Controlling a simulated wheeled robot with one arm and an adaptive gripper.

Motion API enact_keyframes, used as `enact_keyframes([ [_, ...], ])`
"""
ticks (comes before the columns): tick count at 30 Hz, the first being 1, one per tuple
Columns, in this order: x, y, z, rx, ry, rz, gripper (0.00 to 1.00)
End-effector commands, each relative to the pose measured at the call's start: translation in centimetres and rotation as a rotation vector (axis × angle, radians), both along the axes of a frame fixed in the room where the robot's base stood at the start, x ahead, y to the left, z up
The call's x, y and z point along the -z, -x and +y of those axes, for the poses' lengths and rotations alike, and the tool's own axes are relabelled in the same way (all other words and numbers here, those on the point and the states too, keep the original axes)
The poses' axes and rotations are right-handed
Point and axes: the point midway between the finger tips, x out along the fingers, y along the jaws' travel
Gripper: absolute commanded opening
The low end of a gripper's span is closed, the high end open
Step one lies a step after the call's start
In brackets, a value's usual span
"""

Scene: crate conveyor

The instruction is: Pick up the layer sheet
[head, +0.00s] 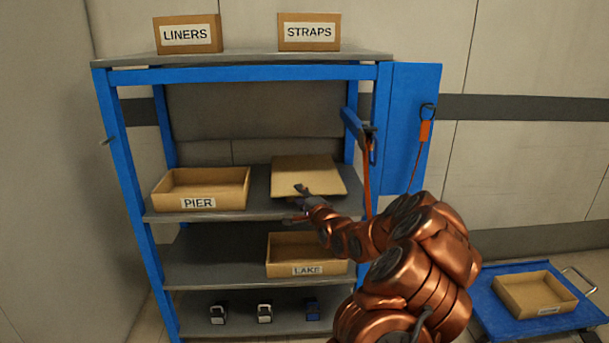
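A flat tan sheet (308,172), which looks like the layer sheet, lies on the right part of the shelf (258,203) that also bears the PIER crate. My gripper (296,206) is at the sheet's front edge, reaching in from the right. Its two dark fingers stand apart, one over the sheet's front part and the other lower, by the shelf's front edge. The gripper looks open. Whether a finger touches the sheet I cannot tell.
The PIER crate (201,190) stands left of the sheet. The LAKE crate (307,254) is one shelf below. A blue post (382,130) and hanging orange straps (367,180) are close right. A blue cart (510,317) with a crate (536,294) stands at right.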

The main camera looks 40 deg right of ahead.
Motion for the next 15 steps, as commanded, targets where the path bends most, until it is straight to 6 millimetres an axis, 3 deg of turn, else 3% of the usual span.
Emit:
enact_keyframes([
  [9,0.4,-3.2,-1.2,-0.001,0.003,0.002,0.36],
  [15,0.2,-4.0,-1.5,0.0,0.001,0.0,0.36],
])
